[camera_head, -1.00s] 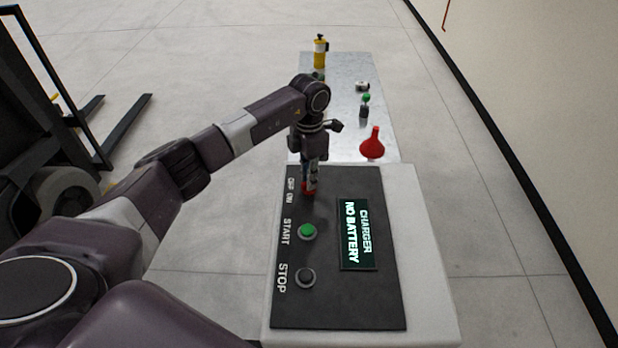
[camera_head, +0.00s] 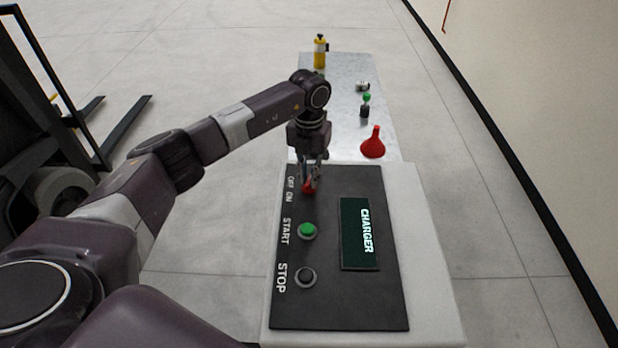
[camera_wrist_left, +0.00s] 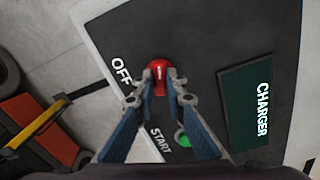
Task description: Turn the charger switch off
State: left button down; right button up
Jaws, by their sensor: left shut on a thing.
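The charger (camera_head: 340,300) is a white box with a dark top panel. Its red switch (camera_wrist_left: 160,74) sits beside the "OFF" label in the left wrist view; in the head view the red switch (camera_head: 308,188) is partly hidden by my gripper. My left gripper (camera_wrist_left: 161,82) points down at the switch with its fingertips on either side of it, shut on it. The gripper also shows in the head view (camera_head: 309,184). The charger display (camera_head: 359,234) reads "CHARGER" only. My right gripper is not in view.
A green START button (camera_head: 307,231) and a black STOP button (camera_head: 305,276) are on the panel. Behind stands a metal table (camera_head: 340,100) with a red funnel (camera_head: 374,144) and a yellow bottle (camera_head: 320,52). A forklift (camera_head: 60,150) stands at left.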

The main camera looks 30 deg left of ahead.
aim_at(309, 180)
pick_arm(q)
jog(key=shift+w+r+n, duration=0.1)
jog(key=shift+r+n, duration=0.05)
jog(key=shift+n, duration=1.85)
jog(key=c, duration=2)
grip_release()
jog(key=shift+o, duration=0.2)
notch_tip(309, 180, up, 12)
